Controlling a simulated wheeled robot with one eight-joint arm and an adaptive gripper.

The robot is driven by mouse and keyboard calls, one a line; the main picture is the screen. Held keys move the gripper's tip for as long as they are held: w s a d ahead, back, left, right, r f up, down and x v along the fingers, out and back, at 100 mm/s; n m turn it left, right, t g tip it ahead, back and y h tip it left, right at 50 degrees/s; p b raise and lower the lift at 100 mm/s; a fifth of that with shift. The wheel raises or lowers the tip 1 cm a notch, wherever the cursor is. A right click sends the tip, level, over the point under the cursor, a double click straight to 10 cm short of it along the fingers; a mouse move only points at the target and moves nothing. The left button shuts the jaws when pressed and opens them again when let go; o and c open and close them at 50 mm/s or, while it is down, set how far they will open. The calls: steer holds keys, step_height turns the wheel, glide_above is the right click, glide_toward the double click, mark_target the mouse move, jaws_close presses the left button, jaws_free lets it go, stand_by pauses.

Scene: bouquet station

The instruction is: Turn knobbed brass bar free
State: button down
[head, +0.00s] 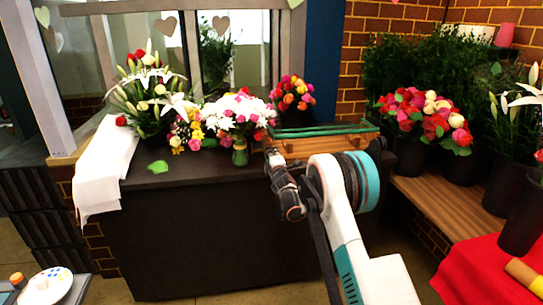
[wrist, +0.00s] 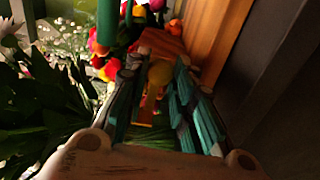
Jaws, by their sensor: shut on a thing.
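A brass-yellow piece (wrist: 160,75), which looks like part of the knobbed brass bar, shows between the fingertips in the wrist view. My gripper (wrist: 156,88) is shut on it, with dark fingers and teal pads on either side. The rest of the bar is hidden or too dark to tell. In the head view my gripper (head: 272,158) is at the left end of a wooden box (head: 318,145) on the dark counter. The brass bar cannot be made out there. The box's wooden side (wrist: 218,40) stands right of the fingers in the wrist view.
Green rods (head: 325,130) lie along the box top. Bouquets (head: 232,112) and a small green jar (head: 240,152) stand close to the left of my gripper. A white cloth (head: 105,165) hangs over the counter's left end. Potted flowers (head: 425,115) stand on a wooden bench at right.

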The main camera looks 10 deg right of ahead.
stand_by(0.5)
steer(key=c, duration=1.3)
jaws_free()
steer(key=shift+c, duration=0.2)
steer(key=s, duration=1.2)
